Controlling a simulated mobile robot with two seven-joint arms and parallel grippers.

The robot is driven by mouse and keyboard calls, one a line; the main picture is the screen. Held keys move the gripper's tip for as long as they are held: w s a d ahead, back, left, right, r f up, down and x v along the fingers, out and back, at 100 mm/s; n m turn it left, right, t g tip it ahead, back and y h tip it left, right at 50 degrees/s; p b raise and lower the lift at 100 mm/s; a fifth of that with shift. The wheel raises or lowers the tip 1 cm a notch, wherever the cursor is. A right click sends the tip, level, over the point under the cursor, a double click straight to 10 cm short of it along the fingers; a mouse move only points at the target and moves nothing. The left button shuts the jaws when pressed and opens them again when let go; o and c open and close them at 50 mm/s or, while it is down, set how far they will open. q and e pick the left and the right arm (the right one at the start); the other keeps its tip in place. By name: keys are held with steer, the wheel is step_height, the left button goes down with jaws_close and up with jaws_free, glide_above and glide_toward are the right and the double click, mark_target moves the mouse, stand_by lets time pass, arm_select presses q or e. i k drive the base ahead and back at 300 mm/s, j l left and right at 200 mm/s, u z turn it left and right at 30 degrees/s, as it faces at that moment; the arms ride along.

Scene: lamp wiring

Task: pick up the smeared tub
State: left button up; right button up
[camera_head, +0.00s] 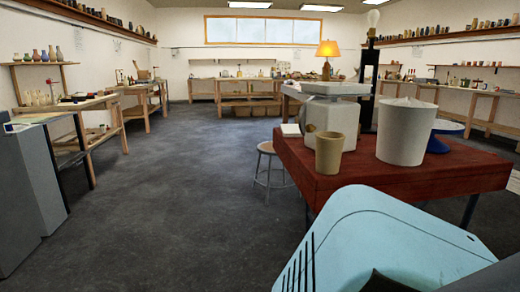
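Several vessels stand on a table with a dark red top (350,183) at the right. A tan, tapered tub (329,155) stands upright near its left front corner. A larger off-white tub (406,133) stands upright to the right of it. Behind the tan tub is a squarish white container (334,118) with a pale, tray-like top. I cannot make out clear smears on any of them, so I cannot tell which one is the smeared tub. Neither of my grippers shows in this view.
A blue wheel-like stand (446,132) is partly hidden behind the off-white tub. A round stool (268,150) stands left of the red table. A lit lamp (327,58) is farther back. Workbenches (95,108) line the walls. The dark floor (175,190) at centre-left is clear.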

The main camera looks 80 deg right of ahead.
mark_target(329, 145)
steer(key=z, duration=2.75)
